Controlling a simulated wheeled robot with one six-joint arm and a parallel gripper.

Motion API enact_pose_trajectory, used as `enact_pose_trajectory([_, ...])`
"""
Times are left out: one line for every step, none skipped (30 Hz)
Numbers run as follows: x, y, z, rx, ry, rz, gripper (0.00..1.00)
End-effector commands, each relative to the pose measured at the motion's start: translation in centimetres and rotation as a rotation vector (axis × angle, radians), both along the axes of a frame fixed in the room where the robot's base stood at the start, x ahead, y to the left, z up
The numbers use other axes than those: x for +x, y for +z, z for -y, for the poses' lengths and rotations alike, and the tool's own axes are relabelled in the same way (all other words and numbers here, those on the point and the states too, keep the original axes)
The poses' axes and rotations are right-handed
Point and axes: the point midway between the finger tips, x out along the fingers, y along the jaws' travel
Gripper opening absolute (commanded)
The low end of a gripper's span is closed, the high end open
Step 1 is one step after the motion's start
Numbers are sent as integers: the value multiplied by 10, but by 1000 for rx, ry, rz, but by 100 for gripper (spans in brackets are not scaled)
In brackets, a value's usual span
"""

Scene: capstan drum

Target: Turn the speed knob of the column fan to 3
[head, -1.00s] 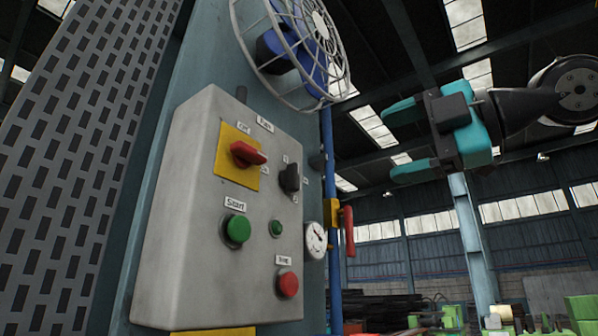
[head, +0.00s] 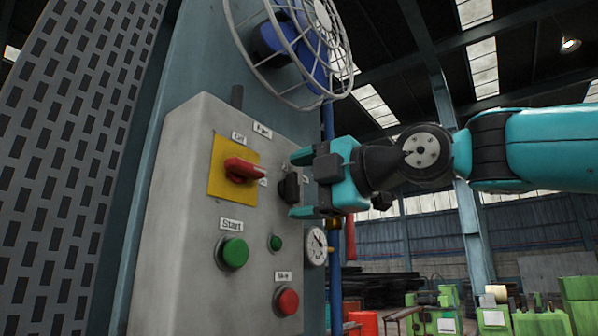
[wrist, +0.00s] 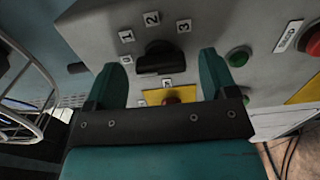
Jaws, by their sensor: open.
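The speed knob (head: 289,188) is a black bar-shaped knob on the grey control box, right of the red switch. In the wrist view the black knob (wrist: 160,57) has small white number labels around it, with 1, 2 and 3 readable. Its bar lies roughly across the picture; I cannot tell which number it points to. My gripper (head: 297,185) is open in front of the knob, one finger above and one below in the head view. In the wrist view the fingers stand left and right of the knob, apparently not touching it. The column fan (head: 292,45) is above the box.
The grey box (head: 185,200) also carries a red switch (head: 243,168) on a yellow plate, a green Start button (head: 233,252), a small green light (head: 276,242) and a red button (head: 287,301). A gauge (head: 316,246) and a blue pipe (head: 336,285) stand close on the right.

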Motion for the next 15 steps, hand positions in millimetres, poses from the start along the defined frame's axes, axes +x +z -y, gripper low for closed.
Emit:
enact_pose_trajectory([2, 2, -4, -1, 3, -1, 79])
enact_pose_trajectory([3, 1, -6, -1, 3, 0, 79])
enact_pose_trajectory([4, 1, -7, -1, 2, 0, 79])
enact_pose_trajectory([5, 1, -8, -1, 1, 0, 79])
enact_pose_trajectory([6, 0, -8, -1, 0, 0, 79])
enact_pose_trajectory([6, 0, -8, -1, 0, 0, 79])
enact_pose_trajectory([6, 0, -8, -1, 0, 0, 79])
enact_pose_trajectory([6, -1, -8, -1, 0, 0, 79])
enact_pose_trajectory([6, -1, -8, -1, -1, 0, 79])
enact_pose_trajectory([6, -1, -8, -1, 0, 0, 79])
enact_pose_trajectory([6, -1, -8, -1, 0, 0, 79])
enact_pose_trajectory([6, -1, -8, -1, 0, 0, 79])
enact_pose_trajectory([6, -1, -8, -1, 0, 1, 74])
enact_pose_trajectory([6, -1, -8, -1, 0, 1, 67])
enact_pose_trajectory([6, -1, -8, -1, 0, 1, 58])
